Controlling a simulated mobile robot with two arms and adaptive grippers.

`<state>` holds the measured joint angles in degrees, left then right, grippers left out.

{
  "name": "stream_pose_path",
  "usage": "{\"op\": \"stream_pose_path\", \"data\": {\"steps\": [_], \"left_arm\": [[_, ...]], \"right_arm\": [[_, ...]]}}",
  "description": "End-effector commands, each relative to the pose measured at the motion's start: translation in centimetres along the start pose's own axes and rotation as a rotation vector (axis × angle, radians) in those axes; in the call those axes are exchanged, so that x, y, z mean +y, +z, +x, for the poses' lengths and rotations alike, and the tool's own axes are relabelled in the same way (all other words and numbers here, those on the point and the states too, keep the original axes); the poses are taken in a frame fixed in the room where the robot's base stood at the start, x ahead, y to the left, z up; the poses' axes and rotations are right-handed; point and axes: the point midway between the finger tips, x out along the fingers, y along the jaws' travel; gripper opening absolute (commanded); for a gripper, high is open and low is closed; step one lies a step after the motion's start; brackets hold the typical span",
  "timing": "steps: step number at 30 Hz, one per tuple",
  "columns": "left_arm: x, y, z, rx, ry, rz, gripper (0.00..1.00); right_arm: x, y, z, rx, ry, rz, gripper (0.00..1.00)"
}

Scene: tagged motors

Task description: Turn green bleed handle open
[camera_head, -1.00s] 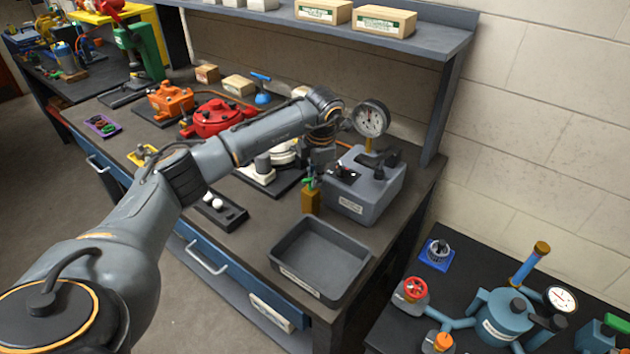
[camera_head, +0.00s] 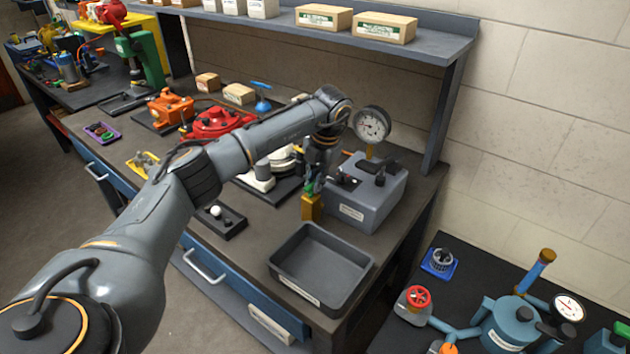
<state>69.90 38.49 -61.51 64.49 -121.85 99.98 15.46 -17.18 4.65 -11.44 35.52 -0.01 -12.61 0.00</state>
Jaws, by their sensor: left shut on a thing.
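The small green bleed handle (camera_head: 309,193) sits on top of a brass block (camera_head: 311,208) at the left front corner of a grey labelled box (camera_head: 366,195). My left gripper (camera_head: 314,188) points down over the handle and is shut on it. The fingers partly cover the handle, so its exact angle is hard to tell. My right gripper is out of view.
A round gauge (camera_head: 371,125) stands on the grey box, close beside my left wrist. An empty grey tray (camera_head: 322,268) lies in front. A red device (camera_head: 217,123) and a white one sit behind my forearm. A shelf with boxes (camera_head: 386,27) hangs above.

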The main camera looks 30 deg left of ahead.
Motion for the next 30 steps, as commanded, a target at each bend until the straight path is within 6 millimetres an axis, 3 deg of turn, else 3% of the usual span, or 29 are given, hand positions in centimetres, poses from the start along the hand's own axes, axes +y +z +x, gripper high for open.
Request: {"op": "stream_pose_path", "data": {"steps": [11,12,15,25,30], "left_arm": [[0.0,0.0,0.0,0.0,0.001,-0.003,0.0],[0.0,0.0,0.0,0.0,0.001,-0.003,0.2],[0.0,0.0,0.0,0.0,0.0,-0.003,0.36],[0.0,0.1,-0.3,-0.001,0.0,-0.002,0.36],[0.0,0.1,-2.4,-0.004,0.0,-0.002,0.36]], "right_arm": [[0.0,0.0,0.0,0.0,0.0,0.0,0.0],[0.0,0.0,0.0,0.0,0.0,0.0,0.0],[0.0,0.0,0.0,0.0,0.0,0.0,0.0],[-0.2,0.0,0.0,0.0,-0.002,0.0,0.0],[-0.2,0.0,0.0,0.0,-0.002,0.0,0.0]]}}
